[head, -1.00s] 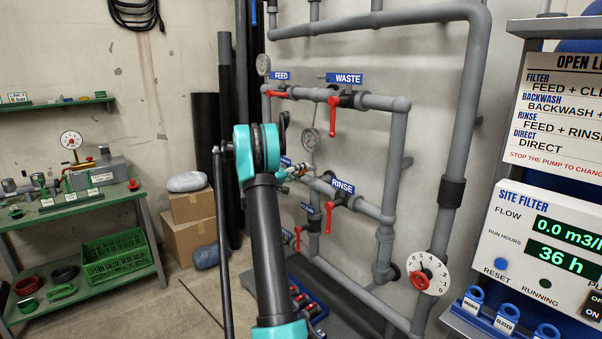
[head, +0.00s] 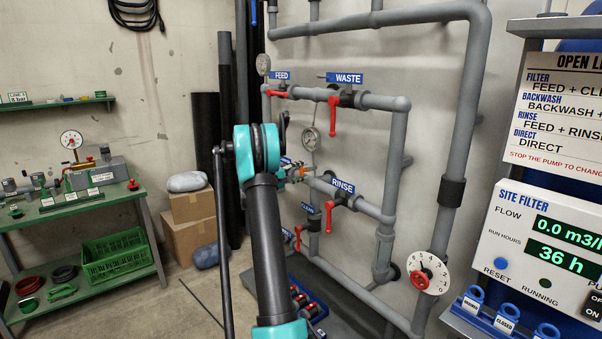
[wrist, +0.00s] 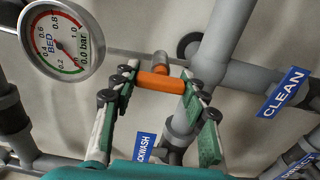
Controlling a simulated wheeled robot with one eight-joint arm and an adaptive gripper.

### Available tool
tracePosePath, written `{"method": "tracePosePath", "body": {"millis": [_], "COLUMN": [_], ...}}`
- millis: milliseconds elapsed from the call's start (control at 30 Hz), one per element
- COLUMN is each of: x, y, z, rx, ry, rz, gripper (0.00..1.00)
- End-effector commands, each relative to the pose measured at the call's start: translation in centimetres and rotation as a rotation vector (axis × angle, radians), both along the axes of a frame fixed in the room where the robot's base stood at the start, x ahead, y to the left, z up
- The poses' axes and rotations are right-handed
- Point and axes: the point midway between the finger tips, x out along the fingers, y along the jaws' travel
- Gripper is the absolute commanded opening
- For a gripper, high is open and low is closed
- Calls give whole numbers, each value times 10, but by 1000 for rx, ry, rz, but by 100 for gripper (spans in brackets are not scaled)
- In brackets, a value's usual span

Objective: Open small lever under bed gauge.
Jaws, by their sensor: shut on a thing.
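The bed gauge (wrist: 62,40), a round dial marked BED reading about 0.0 bar, is at upper left in the wrist view. It also shows on the pipework in the head view (head: 311,138). The small orange lever (wrist: 160,83) lies crosswise in the wrist view, right of and below the gauge, on a short grey stem. My gripper (wrist: 159,85) is shut on the lever, with one finger at each end of it. In the head view my gripper (head: 291,173) is small and partly hidden by my arm.
Grey pipes run behind and beside the lever. A CLEAN label (wrist: 284,92) is at right and a BACKWASH label (wrist: 143,148) is below. Red-handled valves, including the WASTE handle (head: 332,116) and RINSE handle (head: 328,218), are near my arm. A green bench (head: 85,208) stands at left.

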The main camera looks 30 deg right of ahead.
Motion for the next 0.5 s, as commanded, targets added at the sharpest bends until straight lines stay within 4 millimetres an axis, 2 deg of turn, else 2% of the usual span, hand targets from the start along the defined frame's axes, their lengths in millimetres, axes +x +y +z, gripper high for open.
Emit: {"method": "tracePosePath", "body": {"millis": [400, 433, 500], "x": [1, 1, 1], "y": [1, 1, 1], "z": [-1, -1, -1], "rx": [0, 0, 0], "ry": [7, 7, 7], "rz": [2, 2, 2], "gripper": [15, 45, 54]}}
